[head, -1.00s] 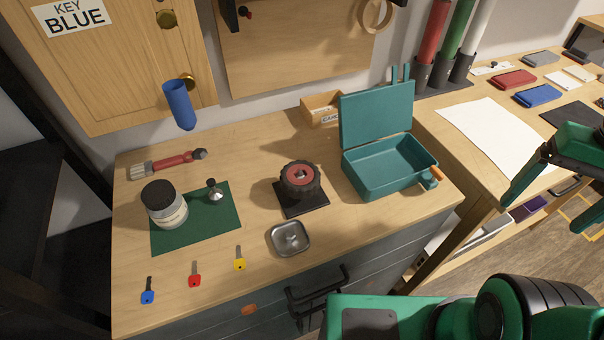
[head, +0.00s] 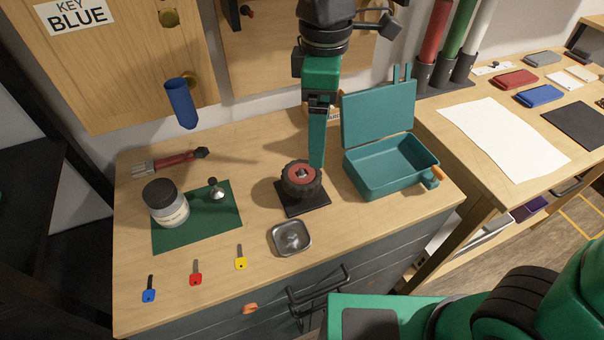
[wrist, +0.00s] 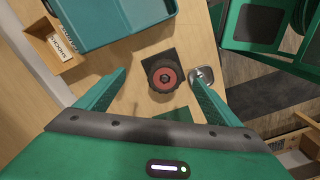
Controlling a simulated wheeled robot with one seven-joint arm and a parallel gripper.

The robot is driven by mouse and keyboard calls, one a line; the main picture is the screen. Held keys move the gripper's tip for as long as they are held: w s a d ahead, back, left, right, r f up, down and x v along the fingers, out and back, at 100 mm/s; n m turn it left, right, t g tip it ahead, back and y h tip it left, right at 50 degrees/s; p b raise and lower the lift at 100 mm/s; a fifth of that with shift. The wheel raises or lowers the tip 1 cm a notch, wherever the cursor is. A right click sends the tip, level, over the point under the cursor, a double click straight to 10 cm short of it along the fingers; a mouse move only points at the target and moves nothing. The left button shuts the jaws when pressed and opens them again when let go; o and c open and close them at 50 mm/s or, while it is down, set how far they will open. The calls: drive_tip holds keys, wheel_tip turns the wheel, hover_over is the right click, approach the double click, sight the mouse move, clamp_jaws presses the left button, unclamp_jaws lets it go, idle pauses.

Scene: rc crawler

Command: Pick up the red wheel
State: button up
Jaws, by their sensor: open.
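The red wheel (head: 301,179) has a black tyre and a red hub, and it sits on a small black square base (head: 303,206) on the wooden workbench. In the wrist view the wheel (wrist: 163,73) lies ahead of the gripper, between the lines of its two fingers. My gripper (wrist: 152,88) is open and empty, with a wide gap between the green fingers. In the head view my gripper (head: 317,160) is pointed down just behind and right of the wheel. Only one finger shows clearly there, and whether it touches the wheel cannot be told.
An open teal box (head: 385,170) stands close on the right. A metal dish (head: 290,238) lies in front of the wheel. A jar (head: 166,203) stands on a green mat (head: 215,232) at left, with several keys in front. A small wooden box (wrist: 50,42) shows in the wrist view.

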drive_tip(key=a, duration=0.1)
drive_tip(key=s+a+n, duration=0.1)
drive_tip(key=a, duration=0.1)
drive_tip(key=shift+s+a, duration=0.1)
drive_tip(key=shift+s, duration=0.1)
hover_over(303, 171)
drive_tip(key=shift+n, duration=0.3)
drive_tip(key=f, duration=0.4)
drive_tip(key=shift+a+f, duration=0.2)
drive_tip(key=shift+a, duration=0.15)
drive_tip(key=f, duration=0.5)
drive_tip(key=shift+w+d, duration=0.15)
drive_tip(key=shift+d, duration=0.2)
drive_tip(key=shift+f, duration=0.7)
drive_tip(key=c, duration=1.1)
